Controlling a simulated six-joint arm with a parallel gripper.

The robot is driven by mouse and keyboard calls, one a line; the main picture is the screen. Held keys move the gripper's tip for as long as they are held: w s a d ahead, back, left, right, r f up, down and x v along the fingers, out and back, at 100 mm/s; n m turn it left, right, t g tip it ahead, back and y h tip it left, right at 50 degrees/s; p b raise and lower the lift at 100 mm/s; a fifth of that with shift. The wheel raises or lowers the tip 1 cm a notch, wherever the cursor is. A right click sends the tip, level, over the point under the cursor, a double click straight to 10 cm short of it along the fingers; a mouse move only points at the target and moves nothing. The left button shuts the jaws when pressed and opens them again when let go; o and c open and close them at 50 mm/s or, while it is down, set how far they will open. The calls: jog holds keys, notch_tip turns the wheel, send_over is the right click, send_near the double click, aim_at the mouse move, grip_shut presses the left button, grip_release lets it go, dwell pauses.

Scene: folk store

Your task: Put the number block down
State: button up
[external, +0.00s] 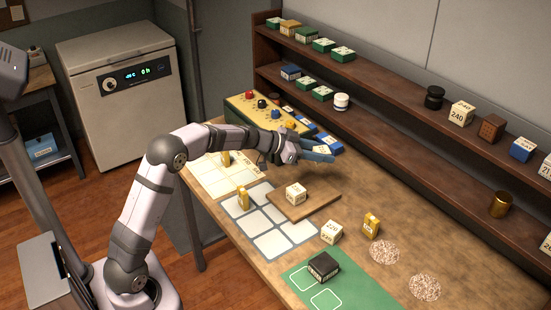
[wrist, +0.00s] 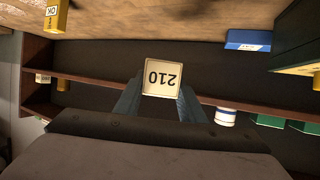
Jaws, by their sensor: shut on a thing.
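The number block (wrist: 162,78) is a pale cube marked 210, and it appears upside down in the wrist view. My gripper (wrist: 162,97) is shut on it, with one blue-grey finger on each side. In the external view my gripper (external: 319,153) is above the far side of the table, near the yellow button panel. The block is mostly hidden by the fingers there. Below and in front of the gripper is a wooden board (external: 322,207) with a white number block (external: 295,194) on it. Another white block (external: 331,231) stands on the table (external: 400,210) in front of the board.
A button panel (external: 240,110) and blue blocks (external: 329,143) are near the gripper. Shelves (external: 390,118) line the wall behind. Yellow blocks (external: 371,225) stand about. A black block (external: 323,267) sits on a green mat (external: 375,293). Two speckled discs (external: 384,252) lie at the right.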

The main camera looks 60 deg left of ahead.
aim_at(319, 185)
jog(key=shift+f+b, duration=1.1)
jog(key=shift+f, duration=3.85)
jog(key=o, duration=1)
jog(key=shift+f, duration=0.15)
jog(key=shift+o, duration=0.2)
